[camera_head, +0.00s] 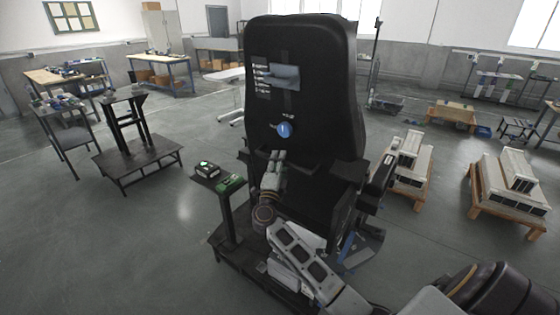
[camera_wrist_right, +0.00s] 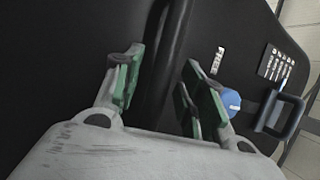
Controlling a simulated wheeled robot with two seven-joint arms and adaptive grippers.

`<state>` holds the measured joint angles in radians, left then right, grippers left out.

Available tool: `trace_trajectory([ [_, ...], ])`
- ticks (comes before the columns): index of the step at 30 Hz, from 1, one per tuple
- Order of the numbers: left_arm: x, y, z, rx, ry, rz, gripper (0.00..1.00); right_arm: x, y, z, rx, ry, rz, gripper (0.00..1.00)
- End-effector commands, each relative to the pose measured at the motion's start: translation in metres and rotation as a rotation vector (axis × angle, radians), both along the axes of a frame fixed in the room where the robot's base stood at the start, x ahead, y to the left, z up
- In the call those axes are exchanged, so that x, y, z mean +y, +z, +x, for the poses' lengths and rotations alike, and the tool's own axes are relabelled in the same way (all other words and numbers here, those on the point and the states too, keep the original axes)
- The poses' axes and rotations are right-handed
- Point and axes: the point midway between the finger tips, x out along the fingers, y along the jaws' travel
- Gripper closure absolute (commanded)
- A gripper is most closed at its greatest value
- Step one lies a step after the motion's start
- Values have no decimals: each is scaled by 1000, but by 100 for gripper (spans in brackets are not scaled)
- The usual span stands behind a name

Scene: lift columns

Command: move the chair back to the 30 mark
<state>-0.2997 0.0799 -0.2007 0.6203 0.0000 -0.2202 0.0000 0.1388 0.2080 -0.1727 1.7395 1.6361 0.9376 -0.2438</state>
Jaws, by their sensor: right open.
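The chair (camera_head: 315,50) is black with a tall back that faces me. Its back carries a column of small white marks (camera_head: 262,78) beside a grey-blue handle (camera_head: 285,76), and a round blue knob (camera_head: 285,130) lower down. My right gripper (camera_head: 277,157) is just below the knob, in front of the chair back. In the right wrist view, its green-padded fingers (camera_wrist_right: 163,82) are open, with a dark bar visible beyond the gap. The blue knob (camera_wrist_right: 231,101) is beside the right finger, outside the gap; the handle (camera_wrist_right: 280,115) and marks (camera_wrist_right: 275,64) are farther right. The mark numbers are unreadable. My left gripper is out of view.
A black stand (camera_head: 130,130) is farther left. Pale units on wooden pallets (camera_head: 505,185) stand at right. Open grey floor lies at left.

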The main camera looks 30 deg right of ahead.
Motion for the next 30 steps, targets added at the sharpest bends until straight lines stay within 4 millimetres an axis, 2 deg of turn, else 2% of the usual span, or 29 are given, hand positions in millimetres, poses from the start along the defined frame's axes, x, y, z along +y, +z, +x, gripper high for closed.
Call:
trace_trajectory([
  [14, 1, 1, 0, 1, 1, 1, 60, -5, 1, 5, 1, 0, 0, 61],
  [23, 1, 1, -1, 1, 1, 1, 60, -5, 1, 4, 1, 0, 0, 99],
  [30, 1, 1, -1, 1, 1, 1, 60, -5, 1, 4, 1, 0, 0, 100],
])
